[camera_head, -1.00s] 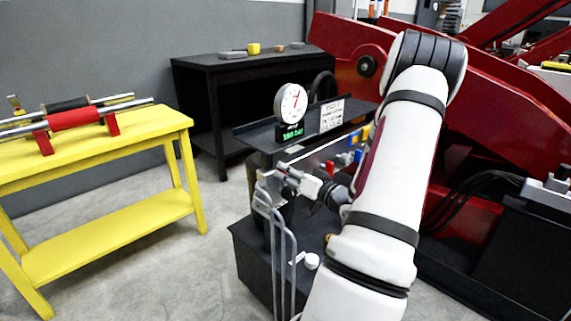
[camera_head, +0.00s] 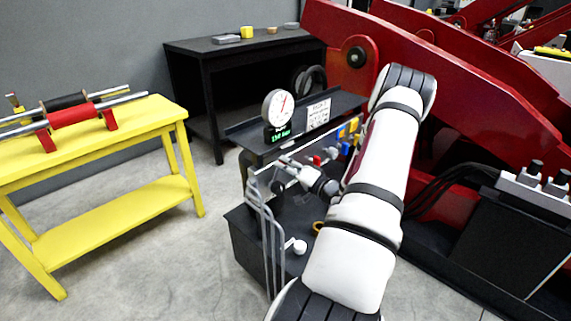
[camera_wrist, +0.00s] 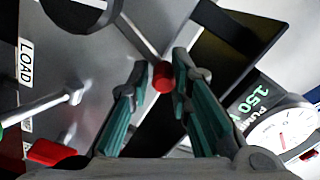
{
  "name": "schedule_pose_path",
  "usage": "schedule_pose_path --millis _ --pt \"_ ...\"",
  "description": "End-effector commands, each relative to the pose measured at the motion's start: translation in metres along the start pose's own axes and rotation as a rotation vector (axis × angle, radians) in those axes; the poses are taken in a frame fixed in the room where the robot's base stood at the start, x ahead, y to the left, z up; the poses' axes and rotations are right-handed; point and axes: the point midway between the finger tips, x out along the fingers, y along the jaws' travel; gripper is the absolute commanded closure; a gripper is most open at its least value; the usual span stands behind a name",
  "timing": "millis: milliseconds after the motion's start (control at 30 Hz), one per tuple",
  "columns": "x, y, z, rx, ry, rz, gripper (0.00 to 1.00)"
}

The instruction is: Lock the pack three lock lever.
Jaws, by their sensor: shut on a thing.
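In the wrist view, my gripper (camera_wrist: 160,80) has its two teal fingers closed around the red knob (camera_wrist: 163,76) of a lever. The lever's thin grey rod (camera_wrist: 146,46) runs from the knob toward the upper left over a grey metal panel (camera_wrist: 110,50). No label naming pack three is readable beside this lever. In the head view, my gripper (camera_head: 282,163) is at the front of the black console, just below the dial gauge. The gripped knob is too small to make out there.
A dial gauge (camera_head: 278,106) with a green display stands on the console. Yellow and blue handles (camera_head: 347,133) lie right of my gripper. Bent grey rails (camera_head: 265,230) stand in front. A yellow table (camera_head: 110,140) is left.

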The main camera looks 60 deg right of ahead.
Motion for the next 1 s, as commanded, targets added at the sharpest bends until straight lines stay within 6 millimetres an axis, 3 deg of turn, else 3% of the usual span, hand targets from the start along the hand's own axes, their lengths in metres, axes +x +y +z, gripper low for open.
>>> schedule_pose_path --millis 433,467,533,1000 --pt "0.0012 -0.0007 0.0027 0.015 -0.006 -0.004 1.0" --pt "0.0012 -0.0008 0.0026 0.015 -0.006 -0.004 0.79" --pt "0.0012 -0.0007 0.0025 0.015 -0.005 -0.004 0.64" --pt "0.0009 -0.0024 -0.0029 0.007 0.004 -0.008 0.64"
